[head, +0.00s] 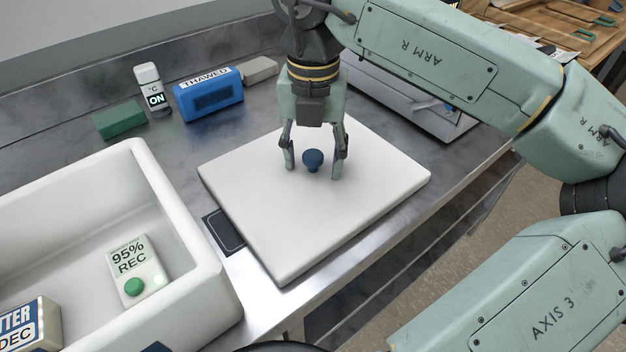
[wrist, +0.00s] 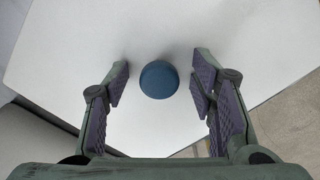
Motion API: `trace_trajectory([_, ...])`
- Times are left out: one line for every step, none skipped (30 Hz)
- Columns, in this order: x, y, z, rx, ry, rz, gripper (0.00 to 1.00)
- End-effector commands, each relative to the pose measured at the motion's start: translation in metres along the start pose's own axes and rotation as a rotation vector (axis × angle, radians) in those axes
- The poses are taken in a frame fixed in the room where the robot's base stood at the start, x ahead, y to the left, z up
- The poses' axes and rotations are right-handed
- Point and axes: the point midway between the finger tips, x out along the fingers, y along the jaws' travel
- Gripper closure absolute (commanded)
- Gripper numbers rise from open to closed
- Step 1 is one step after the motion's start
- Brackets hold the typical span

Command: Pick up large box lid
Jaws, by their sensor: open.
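The large box lid (head: 290,225) is a white, flat, rounded-corner slab lying on the metal counter in the head view. A dark blue round knob (head: 313,158) stands up from its upper middle part. My gripper (head: 314,165) points down over the lid, open, with one finger on each side of the knob and a gap on both sides. In the wrist view the knob (wrist: 159,80) sits between the open fingers (wrist: 160,90), a little toward the left finger. The white lid surface (wrist: 180,30) fills most of that view.
A white open box (head: 215,285) stands at the left, holding a white "95% REC" device (head: 137,270). Behind are a green block (head: 120,120), a white "ON" device (head: 151,90) and a blue "THAWED" box (head: 208,97). The counter's front edge runs along the right.

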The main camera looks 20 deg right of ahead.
Motion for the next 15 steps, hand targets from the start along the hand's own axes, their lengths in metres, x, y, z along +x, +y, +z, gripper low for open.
trace_trajectory([0.0031,0.0001,0.0001,0.0,-0.001,0.0,0.49])
trace_trajectory([0.0027,0.0001,0.0001,0.0,-0.001,0.0,0.49])
trace_trajectory([0.002,0.0001,0.0001,0.0,-0.001,0.0,0.49])
trace_trajectory([0.0016,0.0001,0.0002,0.0,-0.001,0.0,0.49])
trace_trajectory([0.0016,0.0001,0.0001,0.0,-0.001,0.0,0.49])
trace_trajectory([0.0016,0.0001,0.0001,0.0,-0.001,0.0,0.49])
trace_trajectory([0.0016,0.0001,0.0001,0.0,-0.001,0.0,0.5])
trace_trajectory([0.0015,0.0001,0.0001,0.0,-0.001,0.0,0.52])
trace_trajectory([0.0015,0.0001,0.0001,0.0,-0.001,0.0,0.55])
trace_trajectory([0.0015,0.0001,0.0001,0.0,-0.001,0.0,0.57])
trace_trajectory([0.0015,0.0001,0.0001,0.0,-0.001,0.0,0.59])
trace_trajectory([0.0015,0.0001,0.0001,0.0,-0.001,0.0,0.62])
trace_trajectory([0.0015,0.0001,0.0001,0.0,-0.001,0.0,0.64])
trace_trajectory([0.0015,0.0001,0.0001,0.0,-0.001,0.0,0.66])
trace_trajectory([0.0015,0.0001,0.0001,0.0,-0.001,0.0,0.68])
